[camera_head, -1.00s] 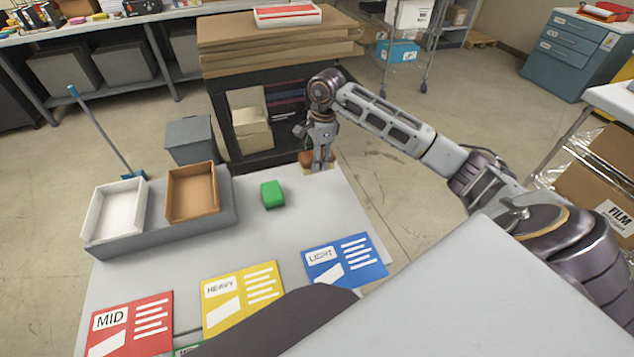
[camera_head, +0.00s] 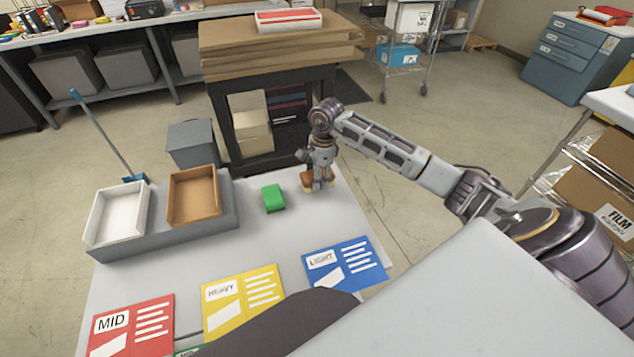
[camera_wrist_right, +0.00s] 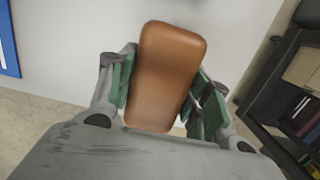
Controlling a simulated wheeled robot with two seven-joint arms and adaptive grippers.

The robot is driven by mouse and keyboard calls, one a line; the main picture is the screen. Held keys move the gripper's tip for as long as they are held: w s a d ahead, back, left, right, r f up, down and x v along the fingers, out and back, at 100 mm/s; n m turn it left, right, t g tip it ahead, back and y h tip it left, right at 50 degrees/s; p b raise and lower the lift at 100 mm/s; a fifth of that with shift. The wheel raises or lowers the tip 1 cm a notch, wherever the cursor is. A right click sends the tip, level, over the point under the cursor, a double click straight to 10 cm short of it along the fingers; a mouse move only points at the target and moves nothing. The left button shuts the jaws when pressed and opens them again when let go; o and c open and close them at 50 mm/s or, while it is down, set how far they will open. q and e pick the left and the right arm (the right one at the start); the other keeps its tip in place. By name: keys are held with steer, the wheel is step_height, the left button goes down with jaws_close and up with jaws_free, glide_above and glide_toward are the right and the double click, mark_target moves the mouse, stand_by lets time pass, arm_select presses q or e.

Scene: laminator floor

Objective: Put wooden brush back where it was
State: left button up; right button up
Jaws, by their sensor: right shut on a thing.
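The wooden brush (camera_head: 307,179) is a brown block with a pale underside, at the far right corner of the grey table (camera_head: 340,215). My right gripper (camera_head: 318,186) points down over it and is shut on it. In the right wrist view the brush (camera_wrist_right: 165,75) sits between the two green-padded fingers (camera_wrist_right: 160,95). Whether the brush touches the table I cannot tell. My left gripper does not show.
A green block (camera_head: 273,198) lies left of the brush. A white tray (camera_head: 92,235) and a brown tray (camera_head: 171,217) stand at the left. Red (camera_head: 130,325), yellow (camera_head: 242,298) and blue (camera_head: 345,262) cards lie along the front. Bare table lies between the blue card and brush.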

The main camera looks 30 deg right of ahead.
steer(key=shift+f, duration=1.4)
steer(key=shift+f, duration=0.1)
steer(key=o, duration=1.5)
steer(key=r, duration=0.4)
steer(key=d+r, duration=0.1)
steer(key=r, duration=0.7)
steer(key=shift+s+d+r, duration=0.1)
steer(key=shift+s+d, duration=0.05)
steer(key=shift+d, duration=0.05)
